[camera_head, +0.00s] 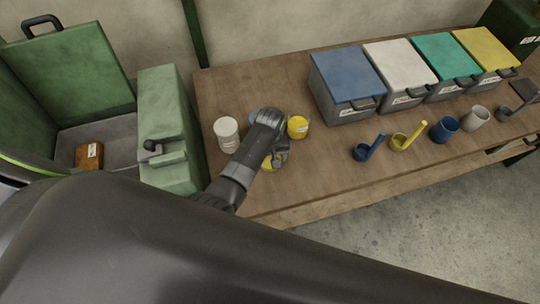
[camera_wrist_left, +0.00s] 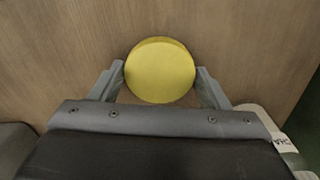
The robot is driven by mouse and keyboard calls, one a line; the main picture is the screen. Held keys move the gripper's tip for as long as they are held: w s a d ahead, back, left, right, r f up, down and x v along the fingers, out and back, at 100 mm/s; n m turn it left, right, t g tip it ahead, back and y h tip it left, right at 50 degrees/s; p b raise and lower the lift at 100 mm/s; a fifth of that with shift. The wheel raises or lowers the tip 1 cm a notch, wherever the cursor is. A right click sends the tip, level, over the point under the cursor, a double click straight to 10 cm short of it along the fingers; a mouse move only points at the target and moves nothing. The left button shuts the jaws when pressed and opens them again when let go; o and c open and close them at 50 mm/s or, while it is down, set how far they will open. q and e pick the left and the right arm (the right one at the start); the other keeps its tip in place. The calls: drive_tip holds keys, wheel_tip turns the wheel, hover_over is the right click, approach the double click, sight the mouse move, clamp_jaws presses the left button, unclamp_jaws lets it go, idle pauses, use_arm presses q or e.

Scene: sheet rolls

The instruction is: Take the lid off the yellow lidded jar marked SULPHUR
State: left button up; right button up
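A yellow round lid or jar top (camera_wrist_left: 160,72) shows from above in the left wrist view, between the two fingers of my left gripper (camera_wrist_left: 160,70). The fingertips sit close against its two sides; whether they press on it I cannot tell. In the head view my left gripper (camera_head: 276,160) is low over the table, with a yellow jar (camera_head: 267,164) partly hidden beneath it. A second yellow jar (camera_head: 298,127) with a label stands just behind the gripper, to its right. No marking is readable, so I cannot tell which is SULPHUR. My right gripper is not in view.
A white jar (camera_head: 227,133) stands left of the gripper, with a bluish one partly hidden behind my arm. Lidded boxes (camera_head: 347,79) line the table's back right, with scoops (camera_head: 368,149) and cups (camera_head: 444,129) in front.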

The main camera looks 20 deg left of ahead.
use_arm(q)
drive_tip(key=o, duration=0.3)
drive_tip(key=shift+r, duration=0.15)
drive_tip(key=shift+r, duration=0.6)
wheel_tip(320, 180, up, 11)
drive_tip(key=shift+f, duration=0.1)
